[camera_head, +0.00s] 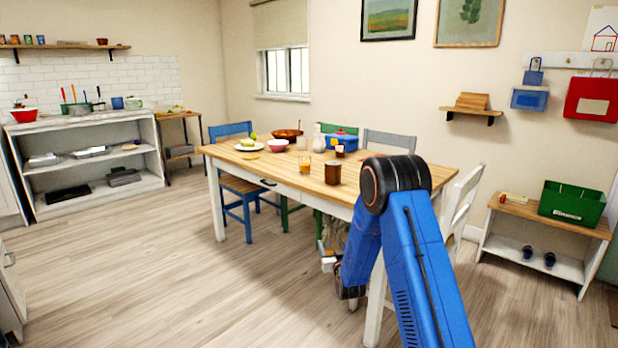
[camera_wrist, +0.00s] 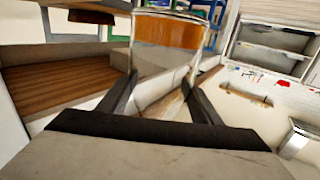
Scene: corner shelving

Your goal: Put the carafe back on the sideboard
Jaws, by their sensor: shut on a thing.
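My gripper (camera_head: 330,258) hangs low in front of the table's near side, partly hidden by my blue arm. In the wrist view, its two dark fingers (camera_wrist: 163,85) are shut on a clear glass vessel with an orange-amber band, which I take to be the carafe (camera_wrist: 166,58). In the head view the carafe (camera_head: 334,234) shows only as a small, unclear glassy shape. A low white open shelf unit (camera_head: 95,128) with a worktop stands at the far left. I cannot tell for sure that it is the sideboard.
A bench (camera_head: 520,208) with a green crate (camera_head: 571,203) stands right. Floor at left is clear.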

